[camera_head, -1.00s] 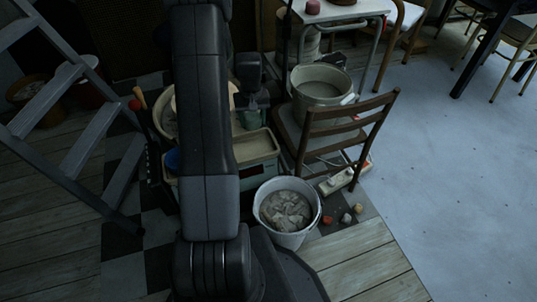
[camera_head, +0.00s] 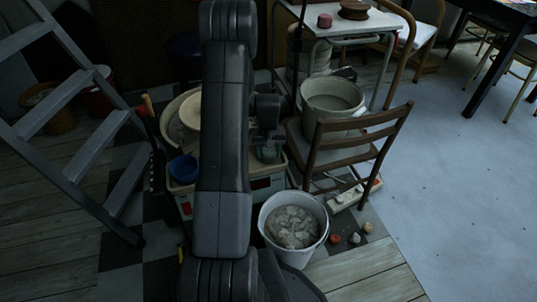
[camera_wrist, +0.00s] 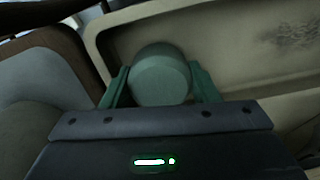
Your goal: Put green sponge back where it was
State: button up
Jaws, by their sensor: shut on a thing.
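The green sponge (camera_wrist: 160,76) is a rounded, dull green piece seen close up in the wrist view. My gripper (camera_wrist: 160,85) is shut on it, with one finger on each side. In the head view my gripper (camera_head: 267,148) is just right of my arm, over the beige tray (camera_head: 272,182), and the sponge (camera_head: 268,154) shows as a small green patch at its tip. The tray's pale wall (camera_wrist: 225,65) lies behind the sponge in the wrist view. I cannot tell whether the sponge touches the tray. My arm hides part of the tray.
A brown chair (camera_head: 355,152) with a large pot (camera_head: 333,98) on it stands right of the gripper. A white bucket (camera_head: 293,228) of grey lumps is in front. A blue bowl (camera_head: 183,168) sits left of my arm, and a ladder (camera_head: 80,150) farther left. The right floor is open.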

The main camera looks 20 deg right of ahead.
aim_at(269, 150)
jog(key=shift+f, duration=0.2)
jog(key=o, duration=0.6)
jog(key=shift+r, duration=0.1)
notch_tip(269, 150, up, 12)
jog(key=p, duration=0.4)
jog(key=shift+r, duration=0.15)
